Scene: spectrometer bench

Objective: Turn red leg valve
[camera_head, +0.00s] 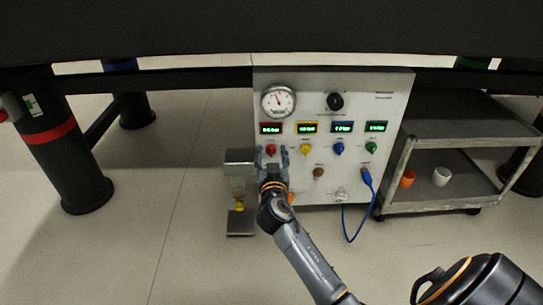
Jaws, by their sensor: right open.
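The grey control panel (391,102) stands under the dark table. A thick black leg with a red band (48,133) stands at the left. My right gripper (271,153) is open in front of the red knob, which shows between its two fingertips. Whether the fingers touch the knob cannot be told. My left gripper is not in view.
Yellow (306,150), blue (338,148) and green (371,147) knobs sit to the right of the red one. A dial gauge (278,101) is above. A blue cable (352,234) hangs from the panel. A grey cart (440,197) stands at the right. Floor at the left is clear.

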